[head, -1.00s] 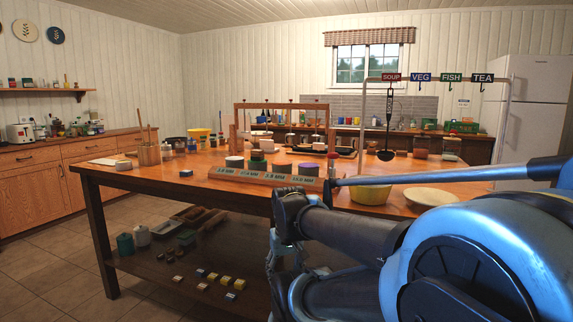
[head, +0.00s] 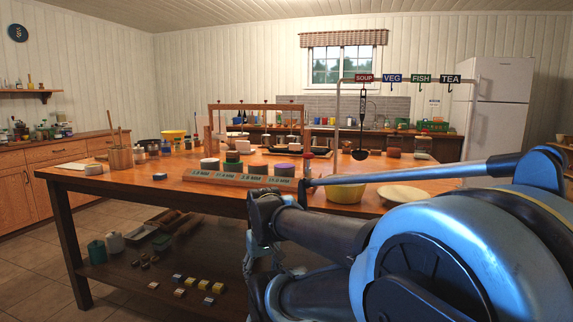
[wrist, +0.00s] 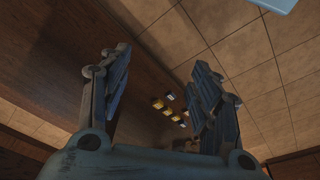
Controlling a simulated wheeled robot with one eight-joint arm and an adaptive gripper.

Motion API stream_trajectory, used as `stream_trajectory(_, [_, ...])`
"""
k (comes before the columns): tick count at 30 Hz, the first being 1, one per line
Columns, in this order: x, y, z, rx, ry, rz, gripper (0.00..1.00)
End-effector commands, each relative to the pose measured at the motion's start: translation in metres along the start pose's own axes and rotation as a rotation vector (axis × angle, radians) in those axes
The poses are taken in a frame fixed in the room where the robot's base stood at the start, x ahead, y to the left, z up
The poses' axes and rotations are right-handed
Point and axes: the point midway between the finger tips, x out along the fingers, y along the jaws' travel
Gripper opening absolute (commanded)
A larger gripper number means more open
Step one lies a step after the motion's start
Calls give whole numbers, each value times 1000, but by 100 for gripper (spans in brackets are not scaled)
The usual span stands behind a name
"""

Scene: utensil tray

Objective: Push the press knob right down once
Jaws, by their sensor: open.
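My gripper (wrist: 163,60) is open and empty in the wrist view, its two fingers spread apart over the floor and the lower shelf. In the head view my arm's far end hangs at the front edge of the wooden table (head: 130,186), clear of the objects on top. No press knob can be made out for certain. A wooden frame (head: 257,106) with several small dark knobs on its top beam stands farther back on the table; I cannot tell whether one of these is the press knob.
A labelled wooden block row (head: 240,180), a yellow bowl (head: 345,194) and a pale plate (head: 404,196) lie near the front. A ladle (head: 361,152) hangs from a rail with signs. A utensil pot (head: 120,159) stands at left. Small boxes (head: 205,285) lie on the lower shelf.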

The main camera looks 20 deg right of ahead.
Motion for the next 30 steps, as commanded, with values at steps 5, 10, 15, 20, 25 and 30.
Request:
stream_trajectory(5, [-15,2,2,10,9,2,15])
stream_trajectory(10, [-48,10,-27,50,-2,8,0])
stream_trajectory(15, [-95,24,-66,108,-21,15,0])
stream_trajectory(20, [-136,39,-102,163,-36,21,0])
stream_trajectory(25, [-179,58,-140,221,-55,28,0])
stream_trajectory(30, [-219,80,-177,279,-72,33,0])
